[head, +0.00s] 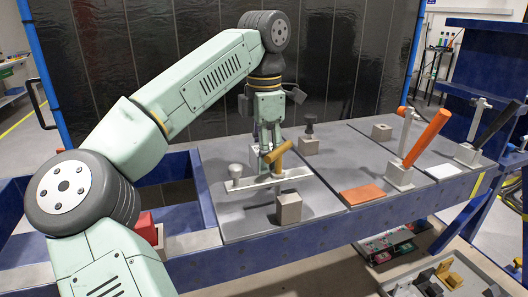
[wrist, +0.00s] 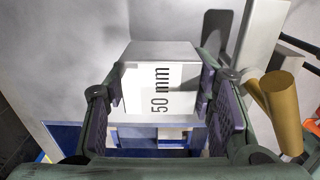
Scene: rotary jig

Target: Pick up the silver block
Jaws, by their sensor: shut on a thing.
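The silver block (wrist: 160,85), marked "50 mm", sits between the two fingers of my gripper (wrist: 170,105) in the wrist view. The fingers are shut on its sides, and its marked face and top show. In the head view my gripper (head: 267,142) points down over the left part of the grey worktop, just behind the brass-coloured handle (head: 279,152). The block is mostly hidden there by the fingers and handle. I cannot tell how far it is above the worktop.
The brass handle (wrist: 280,108) stands close to the right finger. A silver bar (head: 290,175) lies below my gripper. An orange-handled clamp (head: 428,136) and orange plate (head: 363,194) are to the right.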

